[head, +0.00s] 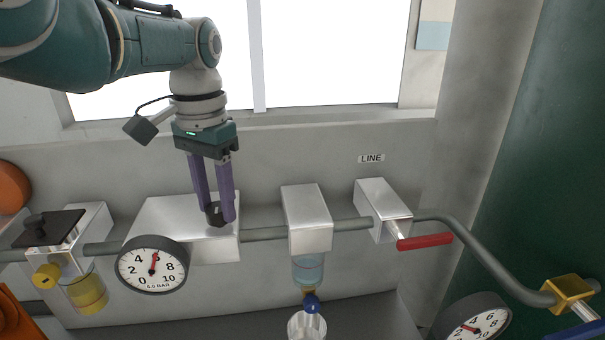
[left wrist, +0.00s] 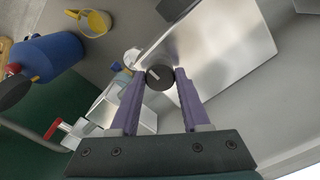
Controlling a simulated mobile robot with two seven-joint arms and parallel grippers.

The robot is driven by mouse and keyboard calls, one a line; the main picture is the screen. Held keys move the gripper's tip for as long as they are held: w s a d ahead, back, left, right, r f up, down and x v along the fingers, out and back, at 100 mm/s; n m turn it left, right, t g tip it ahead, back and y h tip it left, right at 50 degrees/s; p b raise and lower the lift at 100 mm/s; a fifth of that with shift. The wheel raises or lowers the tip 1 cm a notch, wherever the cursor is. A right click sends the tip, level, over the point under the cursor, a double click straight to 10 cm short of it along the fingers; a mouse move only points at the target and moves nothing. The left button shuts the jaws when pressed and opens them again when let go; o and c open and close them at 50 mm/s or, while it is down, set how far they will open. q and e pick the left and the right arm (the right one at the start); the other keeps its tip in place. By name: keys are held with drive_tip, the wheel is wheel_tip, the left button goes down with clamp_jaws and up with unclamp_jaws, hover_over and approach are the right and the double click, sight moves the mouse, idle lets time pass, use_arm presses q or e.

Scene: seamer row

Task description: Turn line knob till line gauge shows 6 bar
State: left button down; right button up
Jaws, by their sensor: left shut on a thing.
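My left gripper (head: 220,217) points down and is shut on a small black knob (head: 214,213) on top of a silver block. In the left wrist view the knob (left wrist: 158,78) sits between the purple fingertips (left wrist: 160,75) and shows a pale pointer mark. A round white gauge (head: 152,264) with a black rim is on the block's front left. Its red needle points up and slightly right, at about the 6 mark, and small print below looks like "6.0 BAR". My right gripper is not in view.
A grey pipe (head: 263,234) joins the blocks. To the right are a silver block with a clear bowl (head: 308,268), and a valve with a red lever (head: 425,241) under a LINE label (head: 371,158). A second gauge (head: 477,326) is partly cut off at lower right.

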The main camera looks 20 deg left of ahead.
sight(217, 207)
use_arm(q)
drive_tip(key=shift+c, duration=1.9)
unclamp_jaws()
drive_tip(key=shift+r, duration=0.15)
drive_tip(key=shift+r+p, duration=0.35)
drive_tip(key=shift+p, duration=0.05)
wheel_tip(217, 207, up, 5)
drive_tip(key=p, duration=0.3)
drive_tip(key=shift+f, duration=0.1)
wheel_tip(217, 207, up, 4)
drive_tip(key=shift+r, duration=0.1)
